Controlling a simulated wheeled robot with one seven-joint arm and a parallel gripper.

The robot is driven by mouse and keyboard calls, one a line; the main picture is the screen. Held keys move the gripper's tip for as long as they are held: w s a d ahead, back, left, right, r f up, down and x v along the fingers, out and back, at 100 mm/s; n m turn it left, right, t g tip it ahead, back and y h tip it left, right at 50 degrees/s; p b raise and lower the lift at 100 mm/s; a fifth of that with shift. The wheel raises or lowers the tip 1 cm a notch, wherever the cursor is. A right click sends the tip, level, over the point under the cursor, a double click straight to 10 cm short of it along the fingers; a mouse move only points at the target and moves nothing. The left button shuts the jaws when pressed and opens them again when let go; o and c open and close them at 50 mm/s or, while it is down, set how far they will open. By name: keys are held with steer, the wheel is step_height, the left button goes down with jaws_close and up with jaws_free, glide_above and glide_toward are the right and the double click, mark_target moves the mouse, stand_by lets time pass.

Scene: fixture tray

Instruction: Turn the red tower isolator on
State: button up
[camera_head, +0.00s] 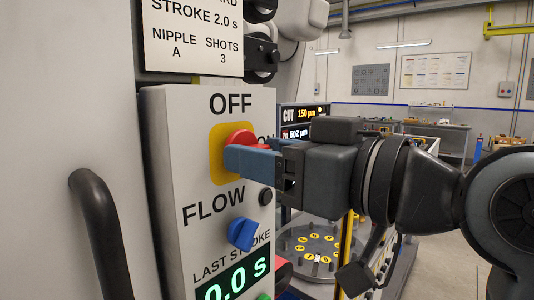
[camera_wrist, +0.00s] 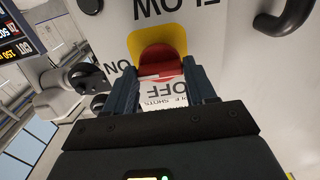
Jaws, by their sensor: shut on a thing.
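The red tower isolator (camera_head: 240,137) is a red rotary knob on a yellow plate (camera_head: 217,150), set in a grey panel with OFF above it and ON to its right. My gripper (camera_head: 232,157) reaches in from the right with its blue fingers at the knob. In the wrist view the red knob (camera_wrist: 159,62) sits between the two fingers of my gripper (camera_wrist: 158,85), which are shut on it. A white mark shows on the knob there. The fingers hide part of the knob and of the ON label in the head view.
A black handle (camera_head: 100,235) juts out at the left. A round numbered fixture plate (camera_head: 320,245) lies behind my arm.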

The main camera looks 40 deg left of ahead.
steer(key=o, duration=1)
steer(key=shift+o, duration=0.2)
steer(key=d+b, duration=0.2)
steer(key=d, duration=0.5)
steer(key=shift+s+d, duration=0.3)
steer(key=shift+d, duration=0.1)
